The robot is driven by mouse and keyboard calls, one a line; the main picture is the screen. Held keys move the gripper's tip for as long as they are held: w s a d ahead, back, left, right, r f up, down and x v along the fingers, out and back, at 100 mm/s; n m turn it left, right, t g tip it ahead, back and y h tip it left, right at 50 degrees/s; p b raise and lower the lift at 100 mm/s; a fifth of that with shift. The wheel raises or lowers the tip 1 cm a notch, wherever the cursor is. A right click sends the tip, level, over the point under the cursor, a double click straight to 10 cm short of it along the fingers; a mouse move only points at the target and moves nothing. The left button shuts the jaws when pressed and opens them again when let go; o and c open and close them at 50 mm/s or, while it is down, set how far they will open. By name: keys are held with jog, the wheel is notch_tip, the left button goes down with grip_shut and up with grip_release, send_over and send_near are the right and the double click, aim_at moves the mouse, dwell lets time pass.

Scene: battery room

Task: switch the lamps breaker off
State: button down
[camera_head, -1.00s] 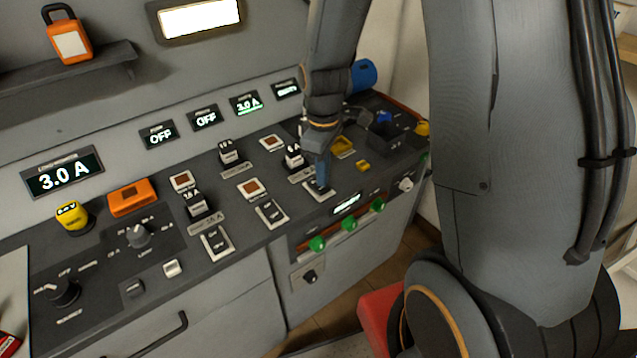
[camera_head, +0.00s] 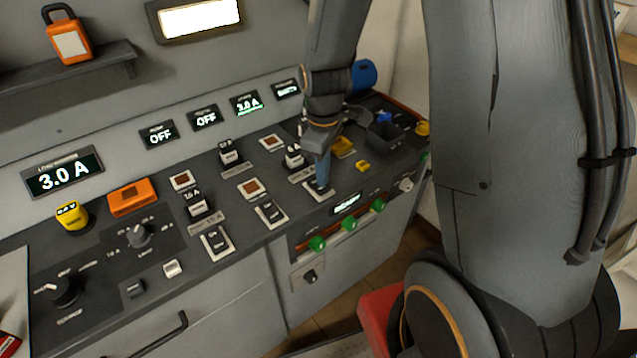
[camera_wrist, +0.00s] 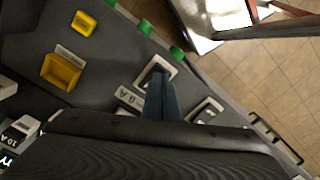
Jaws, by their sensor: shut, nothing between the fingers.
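My gripper (camera_head: 321,187) points down with its fingers together, tips at the rightmost front rocker switch (camera_head: 310,190). In the wrist view the blue-grey fingers (camera_wrist: 160,95) reach the dark rocker in its pale frame (camera_wrist: 150,68) and hide part of it, so its position cannot be told. Two similar rockers, the middle one (camera_head: 270,212) and the left one (camera_head: 216,241), stand in the row to the left. A plate beside the rocker seems to read "6 A". I cannot read which switch is marked lamps.
Black-and-white breakers (camera_head: 197,206), green knobs (camera_head: 349,224) and a yellow tray (camera_head: 343,147) crowd the console around my gripper. The two left small displays, one of them here (camera_head: 159,134), read OFF. A load display (camera_head: 63,174) reads 3.0 A.

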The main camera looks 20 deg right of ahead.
jog(key=shift+f+b, duration=0.4)
jog(key=shift+f, duration=0.35)
dwell(0.5)
notch_tip(320, 180, up, 7)
jog(key=p, duration=0.6)
dwell(0.3)
jog(key=shift+s, duration=0.1)
dwell(0.3)
jog(key=s+r+m+t+b, duration=0.1)
jog(key=s+m+b, duration=0.6)
jog(key=s+m, duration=0.2)
jog(key=shift+s+m, duration=0.15)
jog(key=shift+m, duration=0.15)
jog(key=shift+a, duration=0.15)
